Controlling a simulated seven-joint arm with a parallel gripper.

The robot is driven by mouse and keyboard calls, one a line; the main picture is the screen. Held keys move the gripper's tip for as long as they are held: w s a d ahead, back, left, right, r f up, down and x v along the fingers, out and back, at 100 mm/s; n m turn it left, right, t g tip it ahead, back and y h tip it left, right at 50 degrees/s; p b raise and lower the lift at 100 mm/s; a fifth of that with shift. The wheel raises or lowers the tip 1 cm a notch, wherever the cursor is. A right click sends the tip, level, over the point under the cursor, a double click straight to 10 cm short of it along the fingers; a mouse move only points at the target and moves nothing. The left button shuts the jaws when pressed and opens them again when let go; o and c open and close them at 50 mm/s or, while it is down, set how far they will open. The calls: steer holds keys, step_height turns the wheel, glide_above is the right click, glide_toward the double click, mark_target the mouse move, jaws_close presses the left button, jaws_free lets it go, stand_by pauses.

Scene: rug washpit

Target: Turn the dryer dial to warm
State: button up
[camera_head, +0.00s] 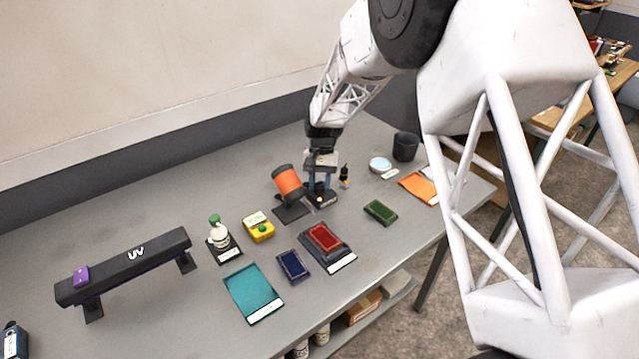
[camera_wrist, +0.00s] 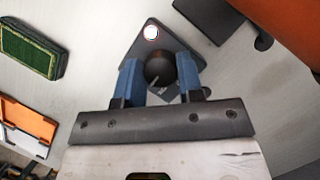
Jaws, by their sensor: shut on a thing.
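The dryer is an orange drum (camera_head: 287,181) on a dark stand, near the middle of the table; its orange side also fills the top right corner of the wrist view (camera_wrist: 290,25). In the wrist view, the dial is a round black knob (camera_wrist: 160,69) with a thin light mark at its lower left, on a dark base plate (camera_wrist: 138,50). A round white spot (camera_wrist: 151,32) shows on the plate beyond the knob. My gripper (camera_wrist: 160,76) has its blue fingers shut on the knob's two sides. In the head view my gripper (camera_head: 319,194) points down just right of the drum. No setting label is readable.
A small dark bottle (camera_head: 344,176) stands close right of my gripper. A green pad (camera_head: 380,211), a red pad (camera_head: 324,237) in a dark tray, and a yellow box (camera_head: 258,227) with a green button lie around. A black cup (camera_head: 405,146) stands at the back right.

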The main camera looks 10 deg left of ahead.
steer(key=shift+m+y, duration=0.4)
steer(key=shift+m, duration=0.7)
steer(key=o, duration=0.9)
steer(key=shift+v, duration=3.65)
steer(key=shift+w+r, duration=0.15)
steer(key=shift+r, duration=0.05)
steer(key=shift+d, duration=0.1)
